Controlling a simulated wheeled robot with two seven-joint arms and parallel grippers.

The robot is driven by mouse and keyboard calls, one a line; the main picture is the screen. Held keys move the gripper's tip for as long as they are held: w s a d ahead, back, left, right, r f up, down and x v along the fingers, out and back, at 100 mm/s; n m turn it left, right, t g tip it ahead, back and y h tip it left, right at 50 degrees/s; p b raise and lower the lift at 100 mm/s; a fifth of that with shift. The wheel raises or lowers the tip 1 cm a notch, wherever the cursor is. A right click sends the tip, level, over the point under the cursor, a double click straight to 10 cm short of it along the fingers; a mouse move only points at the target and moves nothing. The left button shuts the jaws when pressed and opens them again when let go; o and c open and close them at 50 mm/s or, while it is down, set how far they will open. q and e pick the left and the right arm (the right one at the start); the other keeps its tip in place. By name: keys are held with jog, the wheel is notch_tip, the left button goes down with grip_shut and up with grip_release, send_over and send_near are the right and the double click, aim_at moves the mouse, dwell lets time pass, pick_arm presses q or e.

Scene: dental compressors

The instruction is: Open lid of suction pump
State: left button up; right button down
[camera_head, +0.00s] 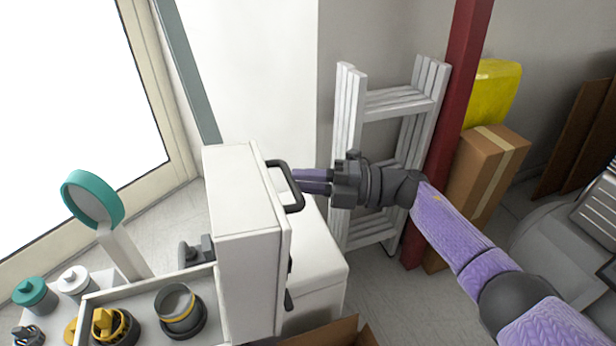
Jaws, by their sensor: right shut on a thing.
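The suction pump's white lid (240,236) stands raised on edge at the right side of its open white housing (150,288). A black bar handle (290,163) is on the lid's right face. My right gripper (298,180) reaches in from the right, its purple-grey fingers shut on the handle. The fingertips are partly hidden by the handle. Inside the housing, a dark round part with a yellow band (180,307) and a yellow-and-black part (112,325) show. My left gripper is not in view.
A teal-rimmed round part (92,198) stands on a white stem behind the housing. Teal and white capped parts (74,281) sit at the far left. White ladder-like frames (350,110), a red post (450,130) and a cardboard box (490,170) stand behind my right arm.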

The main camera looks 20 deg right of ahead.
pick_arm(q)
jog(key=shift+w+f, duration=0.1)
pick_arm(e)
jog(key=shift+s+a+f, duration=0.15)
jog(key=shift+f, duration=0.4)
jog(key=c, duration=0.6)
grip_release()
jog(key=shift+a, duration=0.15)
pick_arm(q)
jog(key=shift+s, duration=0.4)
pick_arm(e)
jog(key=shift+r, duration=0.1)
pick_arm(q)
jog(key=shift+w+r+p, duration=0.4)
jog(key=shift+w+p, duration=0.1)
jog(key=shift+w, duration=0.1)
pick_arm(e)
jog(key=v, duration=0.9)
jog(key=shift+d, duration=0.45)
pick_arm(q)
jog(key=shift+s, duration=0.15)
